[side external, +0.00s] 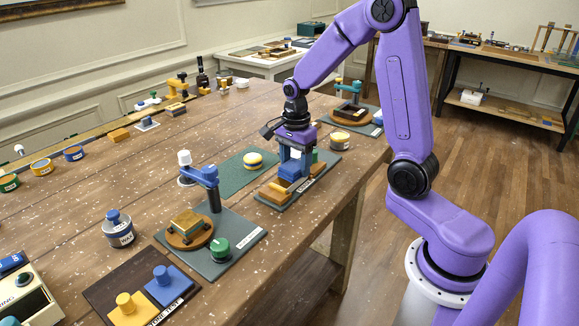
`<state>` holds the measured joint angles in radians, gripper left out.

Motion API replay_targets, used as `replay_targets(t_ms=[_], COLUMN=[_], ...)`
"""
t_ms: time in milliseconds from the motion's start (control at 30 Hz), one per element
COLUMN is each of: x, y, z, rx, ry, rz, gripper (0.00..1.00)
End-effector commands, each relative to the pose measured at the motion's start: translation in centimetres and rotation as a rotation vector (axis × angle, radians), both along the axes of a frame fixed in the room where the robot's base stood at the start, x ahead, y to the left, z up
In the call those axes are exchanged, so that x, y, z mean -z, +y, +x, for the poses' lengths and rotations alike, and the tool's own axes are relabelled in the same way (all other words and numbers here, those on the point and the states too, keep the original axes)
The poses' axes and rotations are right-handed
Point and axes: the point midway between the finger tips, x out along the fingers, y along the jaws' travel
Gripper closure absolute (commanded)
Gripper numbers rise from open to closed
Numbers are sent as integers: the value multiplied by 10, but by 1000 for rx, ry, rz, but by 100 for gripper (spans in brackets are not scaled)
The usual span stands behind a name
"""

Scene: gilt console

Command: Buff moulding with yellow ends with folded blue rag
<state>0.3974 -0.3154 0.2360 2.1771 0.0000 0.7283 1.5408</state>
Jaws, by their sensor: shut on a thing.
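My gripper (295,156) points down over a small grey board (310,186) near the table's right edge. It is shut on a blue block-like thing, which I take to be the folded blue rag (291,172). The moulding with yellow ends (273,192) lies on the board, just under and to the left of the rag. Only part of the moulding shows; the rest is hidden by the rag and gripper. From this view I cannot tell whether the rag touches it.
A blue-armed stand (213,200) rises in front on another board. A green thing (318,156) and a pale tin (340,140) stand close behind the gripper.

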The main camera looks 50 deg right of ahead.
Motion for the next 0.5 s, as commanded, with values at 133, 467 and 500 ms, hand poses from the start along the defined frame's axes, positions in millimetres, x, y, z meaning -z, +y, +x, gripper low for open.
replay_targets(t_ms=[133,467,500], x=[0,0,0], y=[-13,-18,-15], z=[0,0,0], rx=[3,-3,-2], ry=[2,1,1], rz=[0,0,0], gripper=[70,70,70])
